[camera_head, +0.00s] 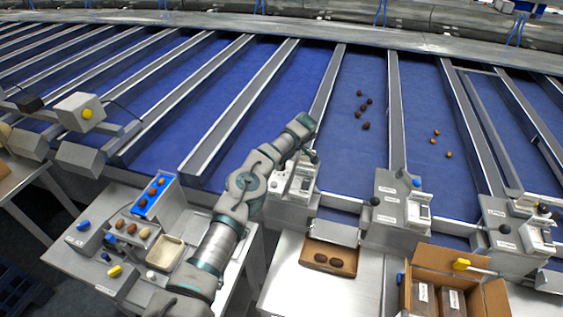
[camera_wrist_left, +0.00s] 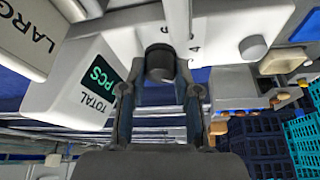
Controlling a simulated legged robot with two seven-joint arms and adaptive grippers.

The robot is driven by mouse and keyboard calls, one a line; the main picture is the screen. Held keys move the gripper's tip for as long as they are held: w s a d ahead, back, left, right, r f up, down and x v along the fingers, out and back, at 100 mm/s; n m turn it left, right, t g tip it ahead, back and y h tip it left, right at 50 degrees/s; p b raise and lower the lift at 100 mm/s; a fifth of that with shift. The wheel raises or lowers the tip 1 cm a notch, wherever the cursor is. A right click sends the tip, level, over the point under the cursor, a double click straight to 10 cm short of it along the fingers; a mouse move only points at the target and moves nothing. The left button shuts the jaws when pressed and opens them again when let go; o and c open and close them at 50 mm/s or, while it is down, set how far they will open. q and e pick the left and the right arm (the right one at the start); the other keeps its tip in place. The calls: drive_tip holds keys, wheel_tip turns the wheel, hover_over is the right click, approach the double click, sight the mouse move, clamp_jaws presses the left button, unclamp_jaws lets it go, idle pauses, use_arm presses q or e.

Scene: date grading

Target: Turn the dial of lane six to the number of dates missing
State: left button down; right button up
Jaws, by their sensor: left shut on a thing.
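A pale control box (camera_head: 297,182) stands at the front end of a lane. My left gripper (camera_head: 312,155) is at this box and hides its dial in the head view. In the left wrist view the dark round dial (camera_wrist_left: 160,62) sits between the two fingers of my left gripper (camera_wrist_left: 160,75), which is shut on it. Some digits show on the pale face around the dial; its setting cannot be read. A tray (camera_head: 314,243) with dark dates (camera_head: 328,260) stands below the box. My right gripper is not in view.
Dark dates (camera_head: 366,126) and orange-brown dates (camera_head: 435,140) lie on the blue lanes. Other control boxes (camera_head: 401,210) stand to the right. An open carton (camera_head: 490,300) is at lower right. A side table (camera_head: 75,262) holds samples, with a blue holder (camera_head: 142,207).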

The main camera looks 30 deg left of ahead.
use_arm(q)
drive_tip(key=shift+d, duration=0.1)
drive_tip(key=c, duration=0.8)
unclamp_jaws()
drive_tip(key=shift+w+d, duration=0.1)
drive_tip(key=shift+w, duration=0.1)
drive_tip(key=shift+c, duration=0.2)
drive_tip(key=v, duration=0.6)
drive_tip(key=shift+w+d+r, duration=0.1)
drive_tip(key=shift+w+r, duration=0.05)
drive_tip(key=shift+r, duration=0.1)
drive_tip(key=shift+d+r, duration=0.3)
drive_tip(key=shift+r, duration=0.1)
